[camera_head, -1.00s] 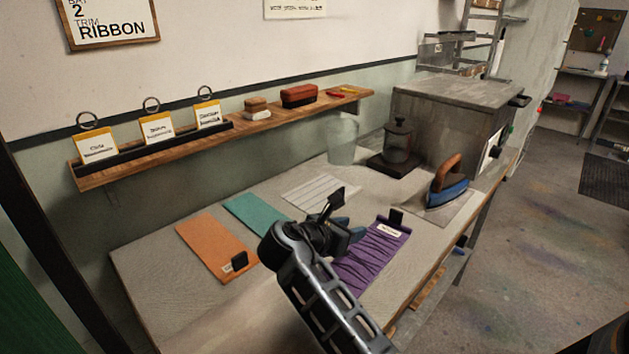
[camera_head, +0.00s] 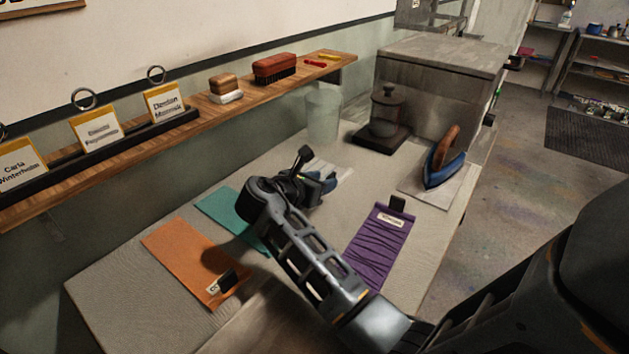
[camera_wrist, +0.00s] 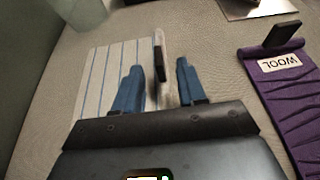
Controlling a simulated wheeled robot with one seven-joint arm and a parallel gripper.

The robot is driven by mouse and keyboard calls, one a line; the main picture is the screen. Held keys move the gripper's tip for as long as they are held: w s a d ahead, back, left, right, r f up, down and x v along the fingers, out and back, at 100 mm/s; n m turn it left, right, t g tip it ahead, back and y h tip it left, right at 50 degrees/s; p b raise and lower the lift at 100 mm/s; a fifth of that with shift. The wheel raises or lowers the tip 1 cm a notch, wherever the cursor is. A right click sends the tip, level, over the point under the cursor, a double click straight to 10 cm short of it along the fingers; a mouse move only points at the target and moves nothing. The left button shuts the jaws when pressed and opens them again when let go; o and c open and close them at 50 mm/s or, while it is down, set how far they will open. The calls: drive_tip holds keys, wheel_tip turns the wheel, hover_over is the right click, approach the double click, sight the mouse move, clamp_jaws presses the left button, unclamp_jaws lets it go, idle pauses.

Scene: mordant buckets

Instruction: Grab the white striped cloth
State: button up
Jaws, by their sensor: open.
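The white striped cloth (camera_wrist: 105,75) lies flat on the table in the wrist view, white with thin blue lines. A dark upright clip or tag (camera_wrist: 159,64) stands at its right side. My gripper (camera_wrist: 155,85) is open, with its two blue fingers over the cloth's right part and on either side of the dark clip. Whether the fingers touch the cloth I cannot tell. In the head view my arm hides most of the cloth (camera_head: 318,165), and only a pale strip shows beyond my gripper (camera_head: 325,183).
A purple cloth (camera_head: 378,245) labelled WOOL lies to the right. A teal cloth (camera_head: 228,215) and an orange cloth (camera_head: 185,262) lie to the left. A glass jar (camera_head: 323,115), a dark press (camera_head: 388,115) and an iron (camera_head: 443,165) stand farther back. A shelf (camera_head: 200,118) runs along the wall.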

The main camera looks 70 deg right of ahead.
sight(327, 178)
drive_tip(key=x, duration=0.4)
drive_tip(key=shift+d+p, duration=0.35)
drive_tip(key=shift+d, duration=0.1)
drive_tip(key=shift+c, duration=0.2)
clamp_jaws()
